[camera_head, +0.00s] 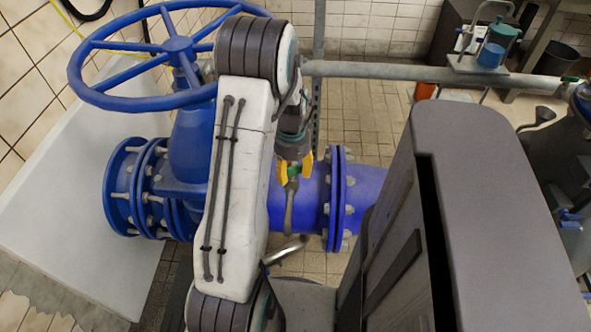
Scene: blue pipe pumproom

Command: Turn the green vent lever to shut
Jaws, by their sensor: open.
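My gripper (295,168) points downward near the middle of the view, with its two yellow fingertips apart. A small lever (289,205), green at its top and dull olive-grey lower down, shows between and below the fingertips, in front of the blue pipe. It hangs roughly straight down in the picture. The fingertips appear to be on either side of its upper part; I cannot tell whether they touch it. My white arm link hides what lies to the left of the lever, and its mount is hidden behind the gripper.
A large blue handwheel (175,45) stands at upper left above a blue flanged valve (185,160). The blue pipe (312,195) runs right to a flange (342,200). A grey horizontal pipe (400,72) crosses behind. A small green part (570,79) shows at far right.

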